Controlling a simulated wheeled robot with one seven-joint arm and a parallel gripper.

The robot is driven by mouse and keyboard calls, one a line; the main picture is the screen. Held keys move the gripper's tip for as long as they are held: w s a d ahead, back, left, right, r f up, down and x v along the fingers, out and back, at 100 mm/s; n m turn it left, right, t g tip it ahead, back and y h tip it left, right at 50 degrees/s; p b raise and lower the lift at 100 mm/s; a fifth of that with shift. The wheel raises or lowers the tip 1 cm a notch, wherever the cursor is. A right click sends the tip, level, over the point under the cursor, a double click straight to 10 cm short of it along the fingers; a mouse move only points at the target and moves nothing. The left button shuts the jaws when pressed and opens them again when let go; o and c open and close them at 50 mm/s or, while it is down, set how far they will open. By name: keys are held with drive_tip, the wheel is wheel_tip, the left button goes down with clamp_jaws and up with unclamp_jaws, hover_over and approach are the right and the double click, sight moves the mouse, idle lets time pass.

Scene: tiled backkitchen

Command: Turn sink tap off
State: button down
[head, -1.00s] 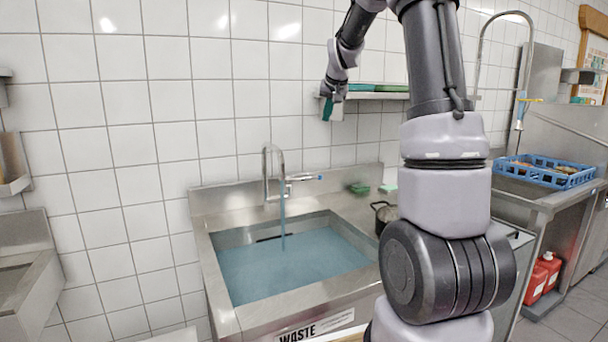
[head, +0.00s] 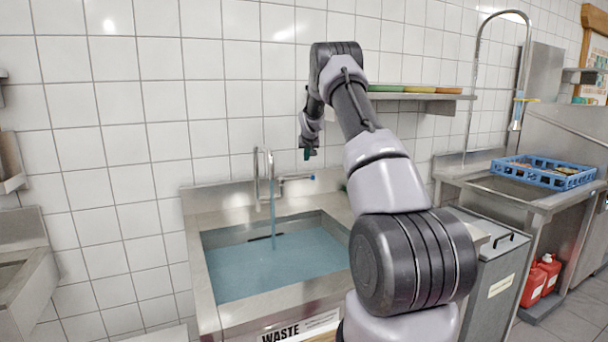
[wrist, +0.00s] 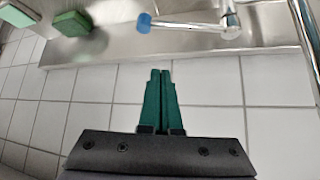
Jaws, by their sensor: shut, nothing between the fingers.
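The sink tap (head: 257,180) is a chrome faucet at the back of the steel sink (head: 203,290). Blue-tinted water runs from its spout into the filled basin. Its lever (head: 296,178) points right and ends in a blue tip; in the wrist view the lever (wrist: 190,24) and its blue tip (wrist: 143,22) are near the top. My gripper (head: 307,155) is just above the lever's tip in the head view. In the wrist view its green fingers (wrist: 160,72) are together and empty, pointing toward the lever, with a visible gap before it.
A wall shelf (head: 420,96) with coloured items is right of my gripper. Green sponges (wrist: 72,22) lie on the sink ledge in the wrist view. A tall spray tap (head: 470,85) and a blue rack (head: 545,171) stand farther right. The tiled wall is close behind.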

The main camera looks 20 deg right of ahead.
sight(296, 179)
drive_tip(key=shift+w+d+f, duration=0.15)
drive_tip(key=shift+w+f, duration=0.3)
drive_tip(key=shift+f, duration=0.9)
drive_tip(key=shift+w+d+f, duration=0.1)
drive_tip(key=shift+w+f, duration=0.35)
drive_tip(key=shift+f, duration=0.85)
drive_tip(key=shift+w+d+f, duration=0.15)
drive_tip(key=shift+w+f, duration=0.3)
drive_tip(key=shift+f, duration=0.9)
